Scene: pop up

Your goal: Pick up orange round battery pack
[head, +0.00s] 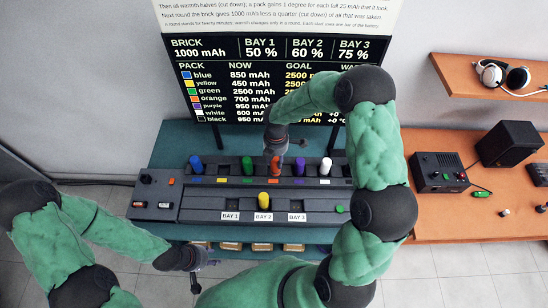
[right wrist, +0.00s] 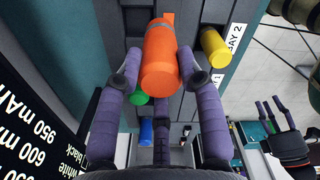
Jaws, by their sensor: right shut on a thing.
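The orange round battery pack (head: 276,166) is an upright cylinder in the back row of the grey charging console (head: 190,207). In the right wrist view the orange pack (right wrist: 160,62) sits between the purple fingers of my right gripper (right wrist: 160,75), which is shut on it. My right gripper (head: 277,150) covers the pack's top in the head view. I cannot tell whether the pack's base is clear of its slot. My left gripper (head: 198,272) is empty, its fingers apart, in front of the console at the lower left; it also shows in the right wrist view (right wrist: 271,108).
Blue (head: 195,166), green (head: 247,166), purple (head: 299,167) and white (head: 326,167) packs stand in the back row. A yellow pack (head: 263,199) stands at BAY 2. A board (head: 280,80) rises behind. An orange side table (head: 450,225) is at right.

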